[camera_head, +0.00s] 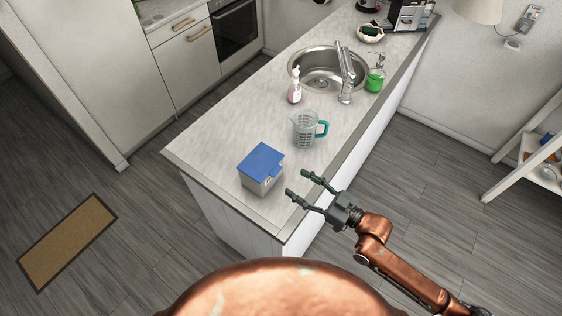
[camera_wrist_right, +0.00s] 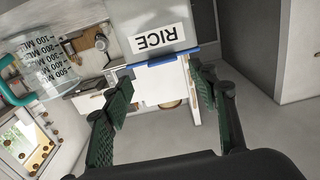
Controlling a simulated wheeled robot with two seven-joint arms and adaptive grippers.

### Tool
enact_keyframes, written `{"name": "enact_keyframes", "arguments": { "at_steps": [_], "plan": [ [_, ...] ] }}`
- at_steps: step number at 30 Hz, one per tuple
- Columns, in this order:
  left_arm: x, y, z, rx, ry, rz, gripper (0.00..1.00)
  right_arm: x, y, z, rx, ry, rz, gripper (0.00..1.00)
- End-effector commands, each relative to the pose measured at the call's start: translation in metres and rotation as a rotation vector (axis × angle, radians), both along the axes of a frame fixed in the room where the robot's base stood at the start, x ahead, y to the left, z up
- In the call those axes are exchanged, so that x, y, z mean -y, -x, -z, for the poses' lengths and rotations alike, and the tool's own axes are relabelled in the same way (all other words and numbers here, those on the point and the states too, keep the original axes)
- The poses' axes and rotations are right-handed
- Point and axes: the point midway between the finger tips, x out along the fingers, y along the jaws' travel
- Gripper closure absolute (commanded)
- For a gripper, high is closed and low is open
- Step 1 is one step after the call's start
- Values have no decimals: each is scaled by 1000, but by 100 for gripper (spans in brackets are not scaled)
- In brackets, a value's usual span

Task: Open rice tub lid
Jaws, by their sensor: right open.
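The rice tub (camera_head: 261,180) is a pale box on the near end of the counter, with a flat blue lid (camera_head: 261,160) that looks closed. In the right wrist view the tub (camera_wrist_right: 150,20) appears upside down, with its RICE label (camera_wrist_right: 158,38) facing me and the blue lid edge (camera_wrist_right: 165,58) below it. My right gripper (camera_head: 297,184) is open and empty, just right of the tub at the counter edge, with its fingers pointing toward the tub and apart from it. My left gripper is not in view.
A measuring jug (camera_head: 305,129) with a teal handle stands behind the tub. A soap bottle (camera_head: 295,86), a sink (camera_head: 325,70) with a tap (camera_head: 345,75) and a green dispenser (camera_head: 375,79) are farther back. The counter (camera_head: 215,145) left of the tub is clear.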

Motion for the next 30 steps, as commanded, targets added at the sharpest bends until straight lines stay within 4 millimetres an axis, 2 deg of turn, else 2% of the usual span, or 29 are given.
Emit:
{"name": "enact_keyframes", "arguments": {
  "at_steps": [4, 10, 13, 18, 24, 27, 30],
  "plan": [
    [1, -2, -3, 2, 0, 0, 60, -12, -7, -3, 1, -7, 1, 46],
    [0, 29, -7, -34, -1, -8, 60, -36, -26, -3, 1, -7, 5, 46],
    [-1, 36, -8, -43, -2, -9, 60, -46, -34, -2, 1, -4, 6, 46],
    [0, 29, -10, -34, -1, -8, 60, -57, -42, -1, 0, -4, 4, 46],
    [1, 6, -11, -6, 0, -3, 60, -61, -43, -1, 0, -1, 2, 46],
    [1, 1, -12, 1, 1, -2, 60, -60, -43, 0, 0, -1, 2, 46],
    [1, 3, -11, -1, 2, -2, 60, -60, -43, 0, 0, -1, 2, 53]
  ]
}}
